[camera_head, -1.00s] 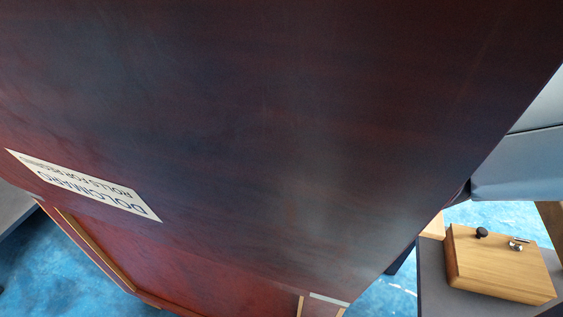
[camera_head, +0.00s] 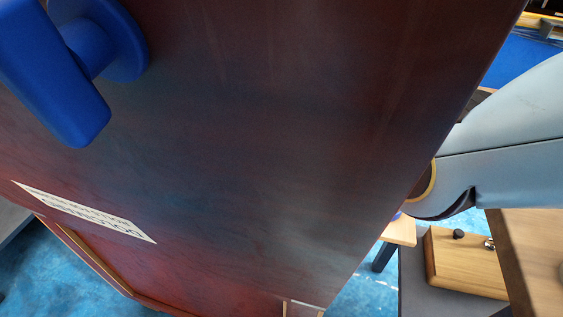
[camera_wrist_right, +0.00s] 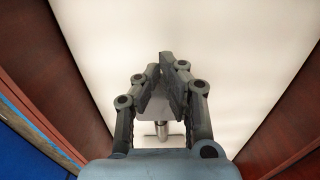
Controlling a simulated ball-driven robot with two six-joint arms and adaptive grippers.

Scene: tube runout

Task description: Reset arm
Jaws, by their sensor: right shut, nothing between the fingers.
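My right gripper (camera_wrist_right: 173,62) shows in the right wrist view. Its two dark fingers are shut and nothing is held between them. They point toward a white surface (camera_wrist_right: 240,40) with dark red wooden sides at left and right. A small metal cylinder with a crossbar (camera_wrist_right: 162,131) shows behind the fingers, partly hidden. In the head view my right arm (camera_head: 515,135) comes in from the right, and its gripper is hidden behind a large dark red wooden panel (camera_head: 270,140). My left gripper is in neither view.
The panel fills most of the head view. A blue handle-like piece (camera_head: 60,80) is at its upper left, above a white label (camera_head: 85,212). At lower right are a wooden box (camera_head: 465,265) with a black knob and a brown wooden surface (camera_head: 530,250). Blue floor (camera_head: 70,270) shows below.

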